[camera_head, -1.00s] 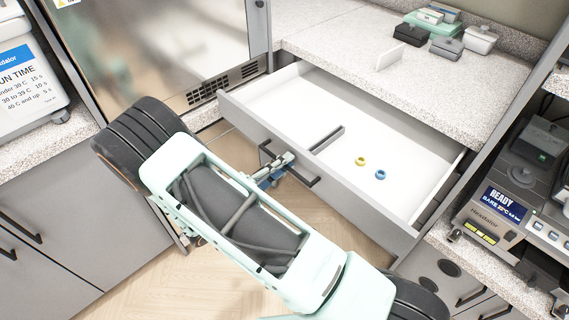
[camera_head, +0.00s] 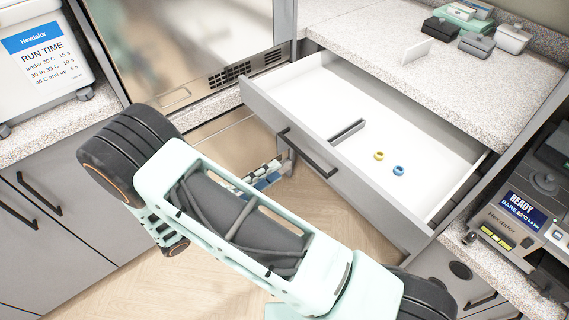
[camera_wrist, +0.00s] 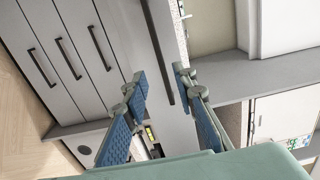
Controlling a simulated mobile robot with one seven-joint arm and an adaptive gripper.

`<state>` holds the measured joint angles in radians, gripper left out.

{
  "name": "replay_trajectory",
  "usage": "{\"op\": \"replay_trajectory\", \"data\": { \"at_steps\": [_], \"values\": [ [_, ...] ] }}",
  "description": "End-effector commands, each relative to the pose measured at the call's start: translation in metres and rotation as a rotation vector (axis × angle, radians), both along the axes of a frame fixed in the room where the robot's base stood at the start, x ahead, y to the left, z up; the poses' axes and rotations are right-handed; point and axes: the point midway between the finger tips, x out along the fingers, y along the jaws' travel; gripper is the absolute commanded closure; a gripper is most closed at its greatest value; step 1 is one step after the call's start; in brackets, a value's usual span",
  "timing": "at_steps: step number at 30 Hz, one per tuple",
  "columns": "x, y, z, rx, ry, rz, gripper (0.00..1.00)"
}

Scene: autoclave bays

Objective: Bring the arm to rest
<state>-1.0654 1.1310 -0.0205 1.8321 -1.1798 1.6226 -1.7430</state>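My gripper (camera_wrist: 160,84) is open and empty in the wrist view, its two blue-padded fingers apart. A dark bar handle (camera_wrist: 158,48) shows beyond the gap between them, not gripped. In the head view my gripper (camera_head: 262,177) is mostly hidden behind my mint-green arm, with only a bit of the fingers showing. It is apart from the handle (camera_head: 306,153) of the pulled-out drawer (camera_head: 345,165), to the lower left of it. My arm stretches across the lower middle of the head view.
The open white drawer holds a yellow ring (camera_head: 379,156), a blue ring (camera_head: 398,169) and a dark divider (camera_head: 347,131). Small boxes (camera_head: 477,45) stand on the counter behind. A device reading READY (camera_head: 522,208) is at right, a run-time sign (camera_head: 45,45) at left. Floor shows below.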

Motion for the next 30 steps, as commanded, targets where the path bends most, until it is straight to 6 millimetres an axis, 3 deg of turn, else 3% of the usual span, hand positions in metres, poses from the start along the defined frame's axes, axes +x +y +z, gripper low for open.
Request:
{"op": "replay_trajectory", "data": {
  "at_steps": [6, 22, 26, 30],
  "values": [
    [-0.008, 0.01, 0.0, 0.0, 0.0, 0.001, 0.75],
    [-0.007, 0.009, 0.001, 0.013, -0.008, -0.005, 0.75],
    [-0.003, 0.002, 0.007, 0.12, -0.08, -0.05, 0.75],
    [0.001, -0.013, 0.018, 0.374, -0.251, -0.168, 0.75]
  ]
}}
